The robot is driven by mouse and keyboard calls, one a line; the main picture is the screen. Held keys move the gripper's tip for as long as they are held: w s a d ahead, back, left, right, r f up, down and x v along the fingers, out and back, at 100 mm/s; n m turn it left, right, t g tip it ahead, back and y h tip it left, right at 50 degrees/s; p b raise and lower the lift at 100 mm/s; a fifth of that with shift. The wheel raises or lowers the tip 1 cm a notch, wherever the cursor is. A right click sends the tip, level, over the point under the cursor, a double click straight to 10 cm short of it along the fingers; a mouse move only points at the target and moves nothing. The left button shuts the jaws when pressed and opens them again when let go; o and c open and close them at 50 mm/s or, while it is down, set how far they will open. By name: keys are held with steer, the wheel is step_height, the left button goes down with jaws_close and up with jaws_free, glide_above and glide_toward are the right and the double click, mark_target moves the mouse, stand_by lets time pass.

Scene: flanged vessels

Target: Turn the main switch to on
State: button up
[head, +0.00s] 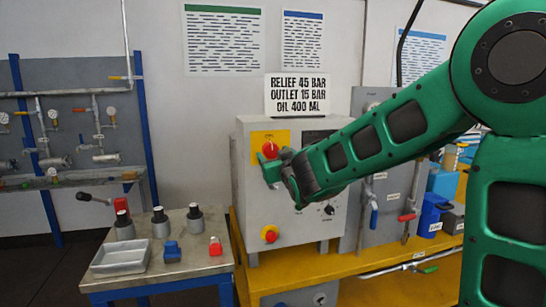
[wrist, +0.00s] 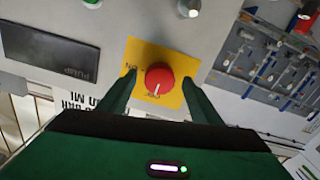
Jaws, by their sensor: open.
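The main switch is a red round knob (head: 269,149) on a yellow plate (head: 258,138), on the front of a grey cabinet (head: 250,200). In the wrist view the red knob (wrist: 160,78) sits on the yellow plate (wrist: 146,52) between my fingers. The pale mark on the knob points down in that picture, toward small lettering that seems to read OFF. Lettering like ON is at the plate's left. My gripper (wrist: 158,82) is open, one finger on each side of the knob. I cannot tell whether they touch it. In the head view my gripper (head: 268,170) partly covers the plate's lower edge.
A second red button (head: 270,235) is lower on the cabinet. A sign (head: 298,94) stands on the cabinet top. At the left, a small table (head: 190,265) holds a grey tray (head: 120,258) and several fittings. Pipes with valve handles (head: 374,215) are right of the cabinet.

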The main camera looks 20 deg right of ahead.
steer(key=shift+w, duration=1)
